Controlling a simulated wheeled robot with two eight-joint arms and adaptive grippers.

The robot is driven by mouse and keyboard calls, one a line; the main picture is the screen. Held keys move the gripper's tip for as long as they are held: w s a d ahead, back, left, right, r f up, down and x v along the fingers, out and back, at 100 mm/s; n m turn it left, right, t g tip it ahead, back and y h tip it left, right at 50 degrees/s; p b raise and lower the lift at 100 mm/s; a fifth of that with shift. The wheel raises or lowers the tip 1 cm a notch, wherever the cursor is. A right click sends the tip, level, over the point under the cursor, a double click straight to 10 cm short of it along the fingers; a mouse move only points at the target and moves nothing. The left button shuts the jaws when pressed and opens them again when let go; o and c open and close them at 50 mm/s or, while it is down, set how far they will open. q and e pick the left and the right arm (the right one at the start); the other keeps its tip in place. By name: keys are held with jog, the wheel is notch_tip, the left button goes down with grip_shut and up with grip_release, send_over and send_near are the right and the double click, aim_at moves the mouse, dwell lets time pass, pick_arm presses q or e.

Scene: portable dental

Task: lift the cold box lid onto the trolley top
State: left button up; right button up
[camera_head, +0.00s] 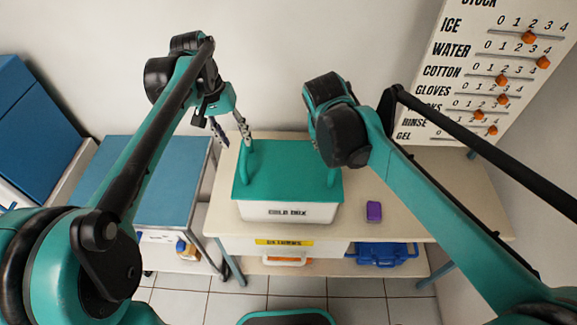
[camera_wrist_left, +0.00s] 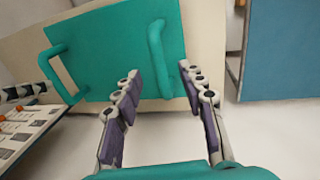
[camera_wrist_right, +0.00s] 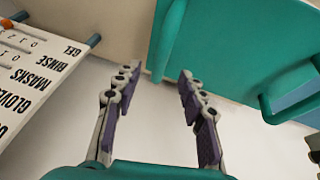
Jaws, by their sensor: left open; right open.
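The cold box (camera_head: 288,212) is white and stands on a cream table, with its teal lid (camera_head: 287,172) seated on top. The lid has an upright left handle (camera_head: 244,163) and right handle (camera_head: 334,170). My left gripper (camera_head: 232,137) is open and empty, above and behind the left handle. In the left wrist view my open fingers (camera_wrist_left: 158,76) point at the lid (camera_wrist_left: 110,45), with the left handle (camera_wrist_left: 157,55) just beyond them. My right gripper's fingers (camera_wrist_right: 158,76) are open and empty beside the lid (camera_wrist_right: 220,45); my arm hides them in the head view.
The trolley's blue top (camera_head: 150,175) is left of the table and looks clear. A purple block (camera_head: 374,211) lies on the table (camera_head: 420,215) right of the box. A blue case (camera_head: 385,254) sits on the shelf below. The stock board (camera_head: 490,75) stands at the right.

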aim_at(244, 153)
pick_arm(q)
jog(key=shift+w+d, duration=0.1)
jog(key=shift+w, duration=0.05)
pick_arm(e)
jog(key=shift+w+a+r, duration=0.1)
pick_arm(q)
jog(key=shift+d+f, duration=0.25)
jog(key=shift+f, duration=1)
jog(key=shift+d+f, duration=0.25)
jog(key=shift+f, duration=1.05)
jog(key=shift+d+f, duration=0.25)
jog(key=shift+f, duration=1)
pick_arm(e)
jog(key=shift+x, duration=3.95)
pick_arm(q)
grip_shut()
pick_arm(e)
grip_shut()
